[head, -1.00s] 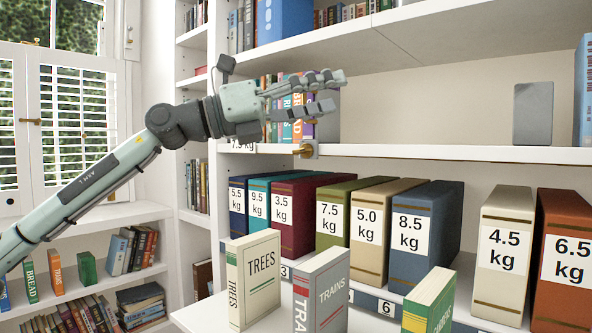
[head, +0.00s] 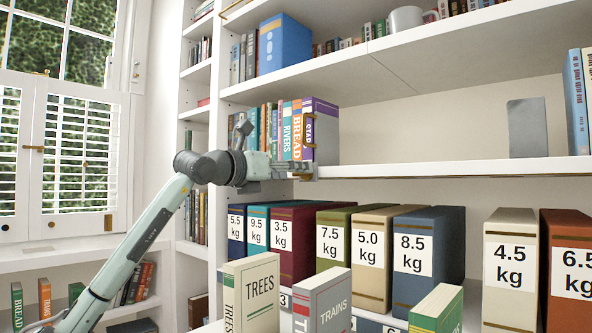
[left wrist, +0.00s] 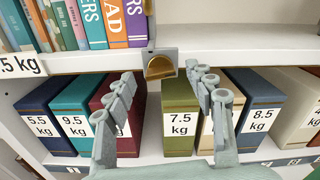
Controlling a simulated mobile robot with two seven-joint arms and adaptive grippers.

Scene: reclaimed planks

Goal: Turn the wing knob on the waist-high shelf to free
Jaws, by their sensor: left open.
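The wing knob (left wrist: 158,67) is brass, in a grey mount on the front edge of the white shelf (left wrist: 230,57). In the left wrist view it sits just ahead of my left gripper (left wrist: 162,77), between the lines of its spread fingers. The fingers are open and hold nothing. In the head view my left gripper (head: 293,168) is level with the shelf edge at the knob and largely covers it. I cannot tell whether a finger touches the knob. My right gripper is not in view.
Upright books, including a purple one (head: 320,128), stand on the shelf just above the gripper. Weight-labelled binders (head: 428,245) fill the shelf below. Front books, such as TREES (head: 252,293), stand lower down.

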